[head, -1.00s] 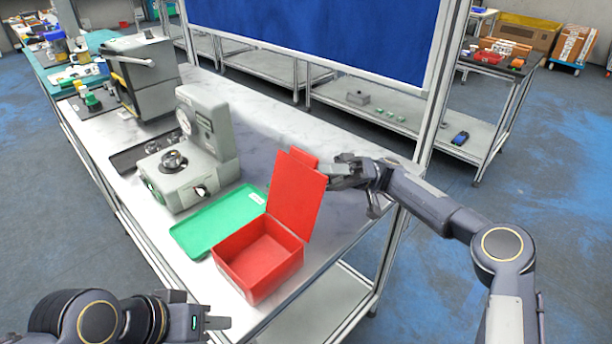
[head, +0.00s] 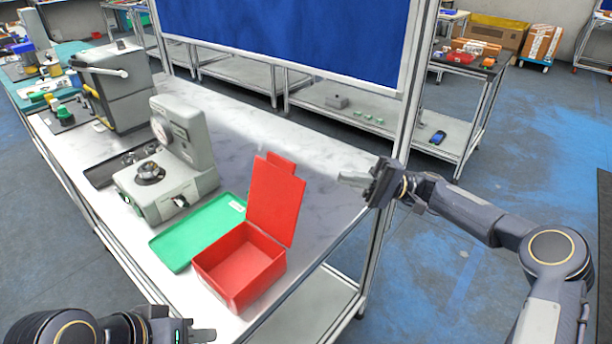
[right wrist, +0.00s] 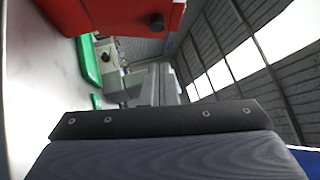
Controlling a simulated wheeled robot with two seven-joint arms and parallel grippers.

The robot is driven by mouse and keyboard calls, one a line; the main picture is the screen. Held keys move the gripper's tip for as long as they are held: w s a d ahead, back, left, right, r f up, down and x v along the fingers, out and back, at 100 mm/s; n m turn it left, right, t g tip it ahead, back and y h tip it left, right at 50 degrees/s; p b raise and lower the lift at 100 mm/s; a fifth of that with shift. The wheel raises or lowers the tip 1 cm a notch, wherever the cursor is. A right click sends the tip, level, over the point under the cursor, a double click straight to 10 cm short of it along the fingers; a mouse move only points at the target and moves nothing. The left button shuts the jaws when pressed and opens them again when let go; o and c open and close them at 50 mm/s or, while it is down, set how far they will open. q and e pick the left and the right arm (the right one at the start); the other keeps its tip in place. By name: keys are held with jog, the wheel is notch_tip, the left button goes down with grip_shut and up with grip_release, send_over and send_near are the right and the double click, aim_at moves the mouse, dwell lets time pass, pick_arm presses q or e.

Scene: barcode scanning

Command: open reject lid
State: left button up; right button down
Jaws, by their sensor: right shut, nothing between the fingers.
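The red reject box (head: 240,283) stands on the near end of the bench, its inside empty in view. Its red lid (head: 273,205) stands raised at the box's far right edge, leaning slightly back, with a small tab on top. In the right wrist view, a red panel (right wrist: 120,15) fills the top left. My right gripper (head: 352,182) is shut and empty, right of the lid and apart from it. My left gripper (head: 205,335) is low at the bottom left, in front of the bench; its finger opening is not clear.
A green tray (head: 172,245) lies left of the box. A grey gauge machine (head: 180,150) stands behind the tray. A second grey machine (head: 117,90) with a lever is farther back. The bench top (head: 310,150) is clear behind the lid.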

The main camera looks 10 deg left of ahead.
aim_at(277, 196)
jog(key=s+a+r+m+t+p, duration=0.2)
jog(key=s+a+m+p, duration=0.1)
jog(key=a, duration=0.6)
jog(key=shift+s+a+r+m+t, duration=0.35)
jog(key=shift+s+a+m+t, duration=0.05)
jog(key=shift+s, duration=0.2)
jog(key=shift+s+a+r+n+h+b, duration=0.35)
jog(key=shift+s+r+n+h, duration=0.15)
jog(key=shift+n, duration=0.1)
jog(key=shift+s+a+r+n+h+b, duration=0.35)
jog(key=shift+s+r+n+h, duration=0.15)
jog(key=shift+n, duration=0.1)
jog(key=shift+d, duration=0.1)
